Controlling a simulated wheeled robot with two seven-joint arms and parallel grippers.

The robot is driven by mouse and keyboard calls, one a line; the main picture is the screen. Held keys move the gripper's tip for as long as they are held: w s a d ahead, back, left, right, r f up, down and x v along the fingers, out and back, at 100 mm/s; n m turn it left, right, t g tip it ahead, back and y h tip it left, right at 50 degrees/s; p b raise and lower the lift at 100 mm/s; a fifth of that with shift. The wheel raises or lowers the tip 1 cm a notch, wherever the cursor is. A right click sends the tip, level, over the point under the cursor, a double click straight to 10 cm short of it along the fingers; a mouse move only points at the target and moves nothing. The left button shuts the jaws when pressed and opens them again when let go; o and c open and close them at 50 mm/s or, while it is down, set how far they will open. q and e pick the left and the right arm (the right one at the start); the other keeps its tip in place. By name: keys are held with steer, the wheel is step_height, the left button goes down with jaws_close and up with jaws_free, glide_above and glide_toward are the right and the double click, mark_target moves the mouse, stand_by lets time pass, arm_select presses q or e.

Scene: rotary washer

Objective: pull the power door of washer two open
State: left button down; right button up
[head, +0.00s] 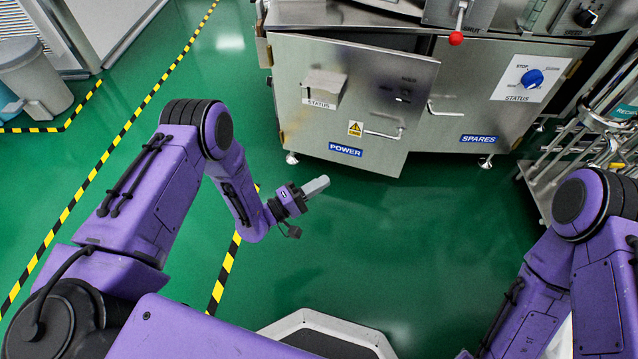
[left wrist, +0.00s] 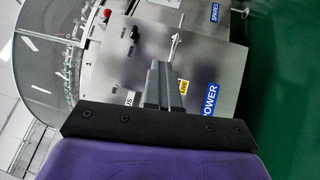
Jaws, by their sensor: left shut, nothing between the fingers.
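The power door (head: 300,115) is a steel panel with a blue POWER label (head: 346,150), hinged at its left side. It stands partly open, its right edge swung out from the cabinet front. Its bar handle (head: 383,134) is near the right edge. The door also shows in the left wrist view (left wrist: 120,75), with its handle (left wrist: 175,45) beyond the fingers. My left gripper (head: 322,184) is shut and empty, in front of and below the door in the head view, apart from the handle. Its fingers also show in the left wrist view (left wrist: 160,68). My right gripper is not in view.
The SPARES door (head: 480,95) beside it looks closed. A blue knob (head: 532,77) and a red ball lever (head: 456,38) are on the machine. A metal rack cart (head: 545,180) stands at right, a grey bin (head: 35,75) at far left. The green floor before the door is clear.

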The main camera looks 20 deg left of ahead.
arm_select(q)
steer(key=c, duration=1.9)
jaws_free()
steer(key=o, duration=0.7)
steer(key=shift+o, duration=0.2)
steer(key=p+v, duration=0.2)
steer(key=v, duration=0.8)
steer(key=shift+s+a, duration=0.15)
steer(key=shift+s, duration=0.05)
steer(key=shift+f, duration=0.1)
